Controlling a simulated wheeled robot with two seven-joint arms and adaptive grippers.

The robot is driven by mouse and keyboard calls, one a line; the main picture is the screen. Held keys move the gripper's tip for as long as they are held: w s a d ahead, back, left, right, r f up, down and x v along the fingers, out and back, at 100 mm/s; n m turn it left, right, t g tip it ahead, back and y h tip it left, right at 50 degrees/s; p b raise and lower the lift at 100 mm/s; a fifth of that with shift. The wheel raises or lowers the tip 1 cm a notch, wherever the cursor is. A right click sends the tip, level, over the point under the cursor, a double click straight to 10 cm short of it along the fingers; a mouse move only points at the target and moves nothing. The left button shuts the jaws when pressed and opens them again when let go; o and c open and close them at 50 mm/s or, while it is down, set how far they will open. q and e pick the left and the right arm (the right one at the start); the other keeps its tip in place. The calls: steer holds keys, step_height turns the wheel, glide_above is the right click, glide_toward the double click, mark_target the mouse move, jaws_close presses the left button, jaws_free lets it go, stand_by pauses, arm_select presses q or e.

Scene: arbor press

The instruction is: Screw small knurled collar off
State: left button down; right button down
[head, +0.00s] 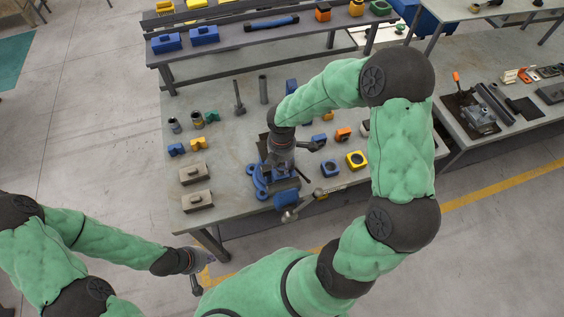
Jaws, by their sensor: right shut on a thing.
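A blue arbor press (262,188) stands at the front edge of the grey workbench, below my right arm. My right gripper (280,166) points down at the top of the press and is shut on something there. The small knurled collar cannot be made out; the gripper and wrist cover that spot, so the held thing is most likely hidden between the fingers. My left gripper (204,268) hangs in front of the bench's left front corner, away from the press. Its fingers are too small to tell whether they are open.
Upright rods (239,98) stand behind. A metal bar (330,190) reaches along the front edge.

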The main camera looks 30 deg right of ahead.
steer(key=shift+r+p, duration=0.85)
steer(key=shift+r, duration=0.25)
